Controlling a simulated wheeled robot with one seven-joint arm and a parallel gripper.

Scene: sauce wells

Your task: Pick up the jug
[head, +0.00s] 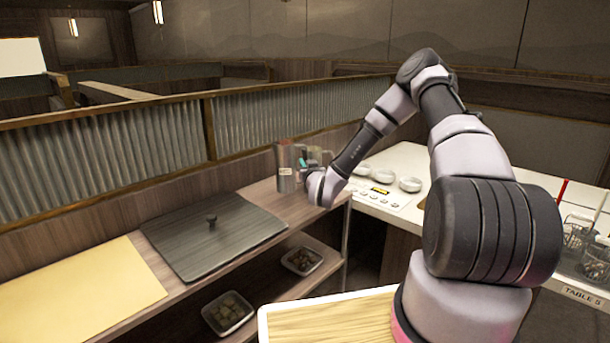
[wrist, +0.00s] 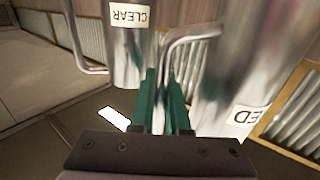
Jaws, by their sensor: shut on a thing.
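In the wrist view two shiny metal jugs stand close to my fingers. One jug (wrist: 128,50) bears a label reading CLEAR, and its handle is on the far left side. The other jug (wrist: 232,75) has a label partly cut off, showing "ED", and its bent handle (wrist: 185,38) reaches toward my fingers. My gripper (wrist: 160,82) has green fingers close together, shut on that handle. In the head view a metal jug (head: 286,170) shows at the shelf's end beside my gripper (head: 303,164); the second jug there is hard to make out.
A dark lid-like board with a knob (head: 205,238) and a yellow board (head: 75,290) lie on the wooden shelf. Small bowls (head: 302,261) sit on the lower shelf. White bowls (head: 385,174) stand on the white counter at right. A corrugated partition (head: 165,140) runs behind.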

